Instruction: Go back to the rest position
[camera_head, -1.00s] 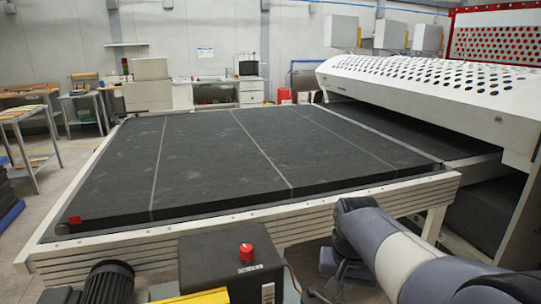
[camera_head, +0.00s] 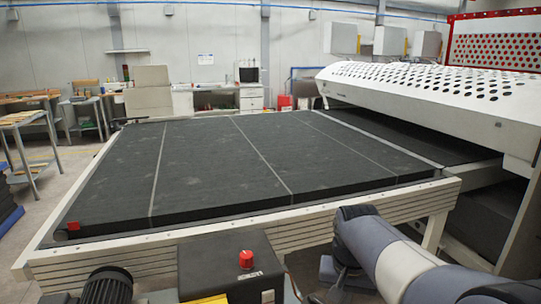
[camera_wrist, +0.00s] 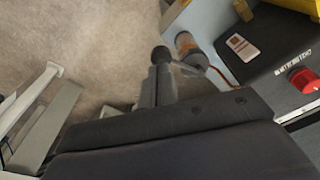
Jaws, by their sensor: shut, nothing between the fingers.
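My gripper (camera_wrist: 160,58) shows in the wrist view as a dark narrow pair of fingers, shut and empty, above a wide dark body at the bottom. It points at bare floor (camera_wrist: 80,50). In the head view my grey and white arm comes in from the lower right and bends down in front of the machine's near frame. The gripper itself cannot be made out clearly there. The black control box (camera_head: 225,269) with a red button (camera_head: 246,259) stands left of the arm; the red button also shows at the right of the wrist view (camera_wrist: 304,80).
The roller coater's wide dark belt (camera_head: 270,165) is empty and framed by a pale rail (camera_head: 130,255). The perforated white hood (camera_head: 430,90) stands at the right. A dark motor (camera_head: 107,287) is at the lower left. A metal table (camera_head: 30,125) stands at the far left.

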